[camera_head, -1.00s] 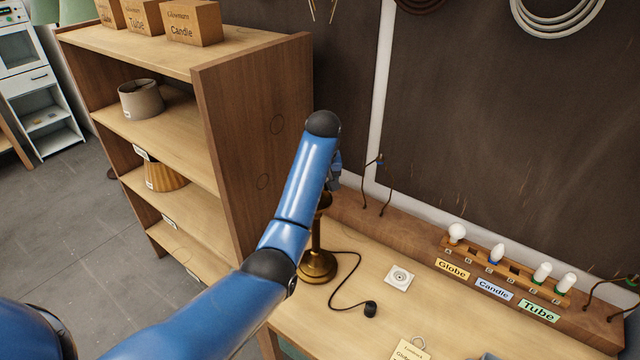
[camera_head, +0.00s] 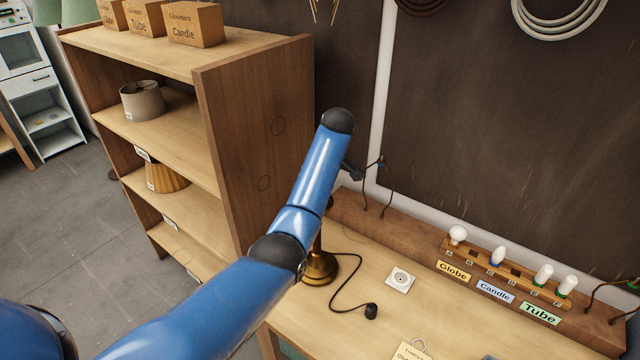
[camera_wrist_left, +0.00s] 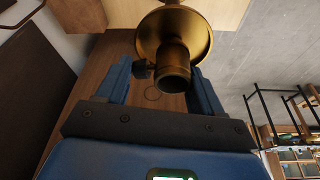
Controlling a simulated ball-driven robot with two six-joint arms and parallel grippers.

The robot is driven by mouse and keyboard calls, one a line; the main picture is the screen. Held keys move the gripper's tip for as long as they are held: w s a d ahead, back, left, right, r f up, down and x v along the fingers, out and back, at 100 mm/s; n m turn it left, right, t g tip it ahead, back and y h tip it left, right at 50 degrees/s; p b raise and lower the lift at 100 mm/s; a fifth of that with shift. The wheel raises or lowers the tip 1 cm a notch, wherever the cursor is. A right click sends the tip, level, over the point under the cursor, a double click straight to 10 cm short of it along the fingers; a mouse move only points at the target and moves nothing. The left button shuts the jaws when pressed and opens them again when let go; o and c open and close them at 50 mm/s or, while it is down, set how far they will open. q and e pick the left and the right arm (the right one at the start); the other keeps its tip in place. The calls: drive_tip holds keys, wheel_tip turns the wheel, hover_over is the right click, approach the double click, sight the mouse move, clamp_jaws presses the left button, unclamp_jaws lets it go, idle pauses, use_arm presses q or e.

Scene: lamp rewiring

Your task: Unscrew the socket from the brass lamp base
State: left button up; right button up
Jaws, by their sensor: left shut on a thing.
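The brass lamp base (camera_head: 318,268) stands upright on the workbench beside the shelf. My left arm hides its upper stem in the head view. In the left wrist view the brass socket (camera_wrist_left: 175,72) with a small dark side knob shows in front of the round brass dish (camera_wrist_left: 172,32). My left gripper (camera_wrist_left: 161,72) has one blue finger on each side of the socket and is shut on it, with the knob close to the picture's left finger. In the head view my forearm covers most of this gripper. My right gripper is in neither view.
A black cord runs from the lamp to a plug (camera_head: 371,311) near a white wall socket plate (camera_head: 400,279). A wooden bulb rack (camera_head: 507,272) stands along the back. The tall shelf (camera_head: 255,150) rises close on the left. Bench space right of the lamp is mostly clear.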

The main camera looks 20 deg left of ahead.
use_arm(q)
drive_tip(key=shift+a+n+g, duration=0.1)
drive_tip(key=shift+n+g, duration=0.2)
drive_tip(key=shift+n, duration=0.7)
drive_tip(key=shift+a+f+n+g+b, duration=0.15)
drive_tip(key=shift+n+g+b, duration=0.3)
drive_tip(key=shift+n, duration=0.75)
drive_tip(key=n+b, duration=0.1)
drive_tip(key=n+g+b, duration=0.1)
drive_tip(key=n, duration=0.1)
drive_tip(key=shift+a+n, duration=0.2)
drive_tip(key=shift+n, duration=0.1)
drive_tip(key=shift+s+n+g+b, duration=0.2)
drive_tip(key=shift+n+b, duration=0.3)
drive_tip(key=shift+n, duration=0.5)
drive_tip(key=shift+w, duration=0.1)
drive_tip(key=o, duration=1.1)
drive_tip(key=shift+a, duration=0.1)
drive_tip(key=shift+c, duration=0.2)
drive_tip(key=shift+o, duration=0.3)
